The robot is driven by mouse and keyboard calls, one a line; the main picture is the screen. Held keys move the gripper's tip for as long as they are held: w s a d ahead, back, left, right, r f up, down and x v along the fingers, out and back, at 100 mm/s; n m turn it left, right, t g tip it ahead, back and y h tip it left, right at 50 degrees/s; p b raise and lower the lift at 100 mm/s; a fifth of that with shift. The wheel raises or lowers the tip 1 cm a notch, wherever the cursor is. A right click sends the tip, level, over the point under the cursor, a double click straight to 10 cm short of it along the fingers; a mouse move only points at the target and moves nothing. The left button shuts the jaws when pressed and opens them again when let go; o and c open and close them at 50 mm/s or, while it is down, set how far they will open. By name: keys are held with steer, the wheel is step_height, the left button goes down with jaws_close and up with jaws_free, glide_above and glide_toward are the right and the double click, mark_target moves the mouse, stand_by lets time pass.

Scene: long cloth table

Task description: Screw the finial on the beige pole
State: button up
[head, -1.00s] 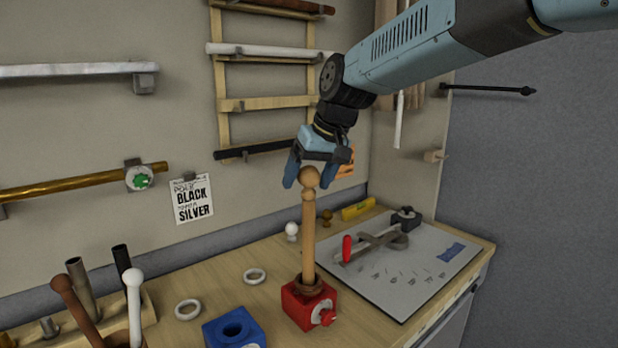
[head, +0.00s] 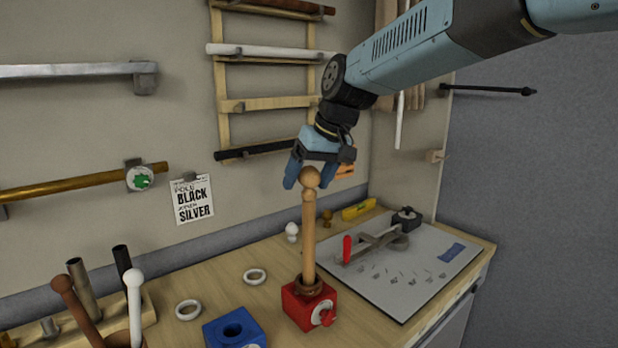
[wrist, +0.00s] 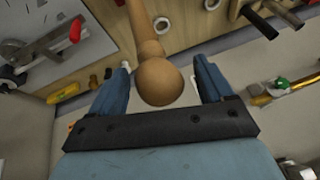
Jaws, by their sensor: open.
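The beige pole (head: 308,240) stands upright in the red clamp block (head: 308,305) on the bench. A round beige finial (head: 309,178) sits on its top end, in line with the pole. My gripper (head: 306,182) is at the finial, with its blue fingers pointing down. In the wrist view the ball of the finial (wrist: 160,82) lies between my two spread fingers (wrist: 163,85), with gaps on both sides. The pole runs away from it toward the top of that view. My gripper is open and holds nothing.
A blue block (head: 235,330) with a hole and white rings (head: 188,310) lie left of the clamp. A white finial (head: 292,231) and a dark brown one (head: 327,218) stand behind. A grey board (head: 410,280) with a red-handled tool lies right.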

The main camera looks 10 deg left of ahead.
steer(key=n+g, duration=0.1)
steer(key=n, duration=0.2)
steer(key=n+g, duration=0.2)
steer(key=n, duration=0.2)
steer(key=shift+w, duration=0.1)
steer(key=n+g, duration=0.1)
steer(key=n, duration=0.2)
steer(key=n+g+h, duration=0.1)
steer(key=n, duration=0.2)
steer(key=shift+n+g, duration=0.3)
steer(key=shift+n, duration=0.1)
